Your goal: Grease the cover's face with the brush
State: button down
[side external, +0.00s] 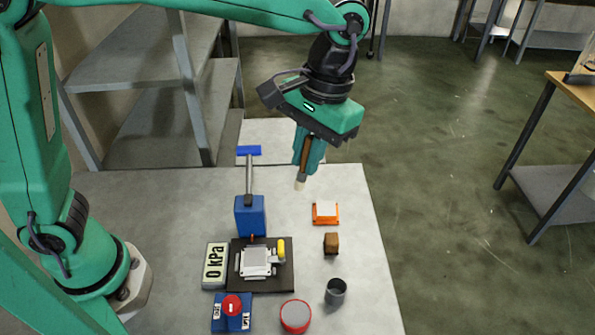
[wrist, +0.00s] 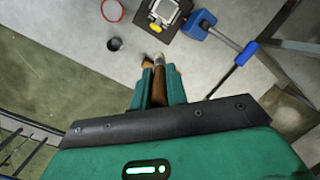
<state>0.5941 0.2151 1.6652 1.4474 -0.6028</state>
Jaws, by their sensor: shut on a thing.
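My gripper (side external: 308,155) is shut on the brush (side external: 304,160), which has a brown handle and a pale tip. The brush points down, its tip in the air above the back of the table. In the wrist view the brush (wrist: 158,90) sits between my two green fingers. A grey disc with a red rim (side external: 296,316) lies at the table's front; it may be the cover, but I cannot tell. In the wrist view part of its red rim (wrist: 112,11) shows at the top edge. A white block on an orange base (side external: 326,212) is in front of the brush.
A dark plate (side external: 283,280) carries a metal fixture and yellow handle. Around it are a blue pump (side external: 250,216) with a long lever, a 0 kPa display (side external: 215,266) and a red-knobbed box (side external: 232,312). A brown block (side external: 331,243) and dark cup (side external: 335,291) stand right.

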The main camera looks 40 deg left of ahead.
jog(key=s+d+y, duration=0.2)
jog(key=s+d, duration=0.8)
notch_tip(320, 180, down, 10)
jog(key=shift+s+a+f+g, duration=0.1)
jog(key=shift+a+f+g, duration=0.05)
jog(key=shift+f+g, duration=0.15)
jog(key=shift+f, duration=2.75)
jog(key=shift+f, duration=0.55)
jog(key=shift+r, duration=0.1)
notch_tip(320, 180, up, 7)
dwell(1.3)
